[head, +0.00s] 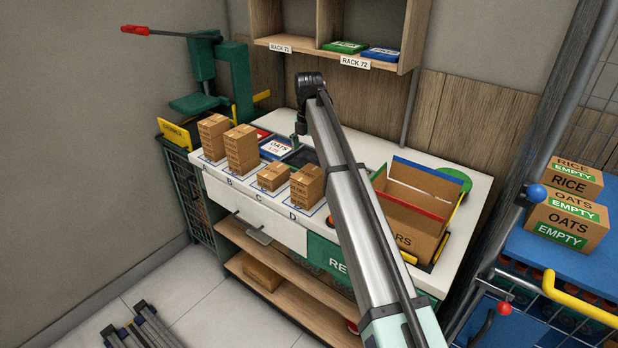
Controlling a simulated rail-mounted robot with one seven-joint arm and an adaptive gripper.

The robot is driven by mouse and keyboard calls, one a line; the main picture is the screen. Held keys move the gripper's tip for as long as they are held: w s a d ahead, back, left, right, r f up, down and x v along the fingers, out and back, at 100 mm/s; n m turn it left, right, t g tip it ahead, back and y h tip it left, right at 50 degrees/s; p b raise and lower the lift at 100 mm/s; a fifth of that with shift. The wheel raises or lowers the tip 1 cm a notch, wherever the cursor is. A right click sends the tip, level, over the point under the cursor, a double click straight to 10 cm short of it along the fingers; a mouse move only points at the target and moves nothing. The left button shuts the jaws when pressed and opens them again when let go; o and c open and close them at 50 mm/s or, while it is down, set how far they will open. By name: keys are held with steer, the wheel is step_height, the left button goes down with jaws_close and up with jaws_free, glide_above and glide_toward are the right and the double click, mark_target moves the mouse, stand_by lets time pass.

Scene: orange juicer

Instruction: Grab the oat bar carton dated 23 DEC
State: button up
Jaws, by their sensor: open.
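Small brown cartons stand on the white counter in marked spots: a stack at the far left (213,138), a taller stack at B (241,150), a low one at C (273,178) and a stack at D (306,187). Their printed dates are too small to read, so I cannot tell which is dated 23 DEC. My gripper (298,138) hangs over the back of the counter, behind the C and D cartons and apart from them. It is small in view, open, with nothing visible in it. My arm crosses the right of the counter.
A white OATS card (276,147) lies behind the cartons. An open cardboard box (408,215) stands right of my arm. A green press with a red-handled lever (207,75) is at back left. A shelf (283,43) hangs above. RICE and OATS boxes (566,218) sit right.

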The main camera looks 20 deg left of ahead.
mark_target(308, 173)
step_height(308, 173, down, 4)
steer(key=shift+f+p, duration=0.15)
steer(key=shift+p, duration=0.3)
steer(key=shift+s+f+p, duration=0.2)
steer(key=shift+f+p, duration=1.05)
steer(key=shift+f, duration=1.35)
steer(key=c, duration=1.2)
